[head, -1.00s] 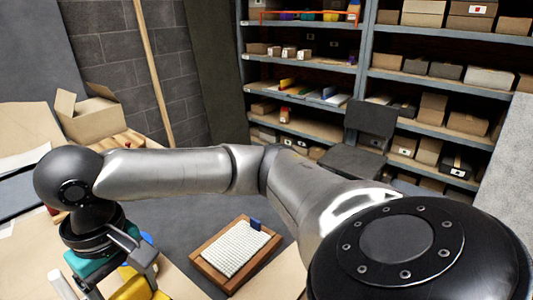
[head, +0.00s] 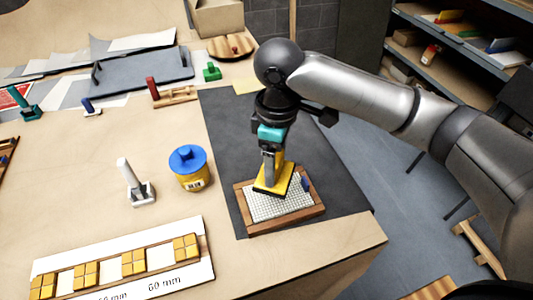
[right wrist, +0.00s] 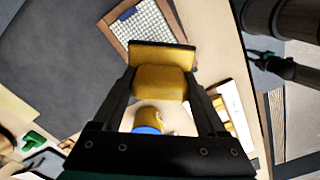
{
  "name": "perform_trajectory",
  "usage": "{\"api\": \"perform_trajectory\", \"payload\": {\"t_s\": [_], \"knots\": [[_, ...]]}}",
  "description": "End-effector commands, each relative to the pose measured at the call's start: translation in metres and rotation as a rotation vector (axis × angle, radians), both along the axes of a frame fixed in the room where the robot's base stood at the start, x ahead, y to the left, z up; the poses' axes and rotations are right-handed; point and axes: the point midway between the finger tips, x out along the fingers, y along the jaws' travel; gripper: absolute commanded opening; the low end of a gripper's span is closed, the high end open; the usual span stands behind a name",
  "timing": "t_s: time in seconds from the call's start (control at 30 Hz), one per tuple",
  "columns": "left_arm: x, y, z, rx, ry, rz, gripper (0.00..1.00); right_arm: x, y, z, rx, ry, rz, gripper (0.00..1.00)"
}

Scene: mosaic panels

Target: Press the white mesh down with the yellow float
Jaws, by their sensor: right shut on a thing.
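The white mesh (head: 275,208) lies on a panel in a wooden frame (head: 282,225) on the dark mat. A small blue tab (head: 306,184) stands at the frame's right side. My right gripper (head: 272,160) is shut on the yellow float (head: 272,182), whose flat base sits over the far middle of the mesh and hides part of it. I cannot tell whether the base touches the mesh. In the right wrist view the float (right wrist: 160,72) is between the fingers, with the mesh (right wrist: 150,28) just beyond. My left gripper is not in view.
A yellow jar with a blue lid (head: 188,168) and a white-handled tool (head: 133,185) stand left of the frame. A strip with yellow tiles (head: 130,262) lies in front. The mat (head: 222,130) is bare behind the frame. The table's right edge is close.

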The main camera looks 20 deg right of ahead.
Motion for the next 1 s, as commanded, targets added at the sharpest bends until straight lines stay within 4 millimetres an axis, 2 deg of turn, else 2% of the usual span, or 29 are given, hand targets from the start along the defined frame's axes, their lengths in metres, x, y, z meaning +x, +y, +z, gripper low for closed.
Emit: {"api": "perform_trajectory", "payload": {"t_s": [0.03, 0.5, 1.0], "knots": [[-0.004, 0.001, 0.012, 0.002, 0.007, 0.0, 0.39, 0.002, 0.002, 0.005, 0.002, 0.003, 0.079, 0.3], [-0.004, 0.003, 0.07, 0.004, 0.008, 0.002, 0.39, 0.02, 0.013, -0.001, 0.002, 0.003, 0.879, 0.3], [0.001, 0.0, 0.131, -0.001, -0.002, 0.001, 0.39, 0.02, 0.017, -0.015, 0.003, 0.003, 1.744, 0.3]]}}
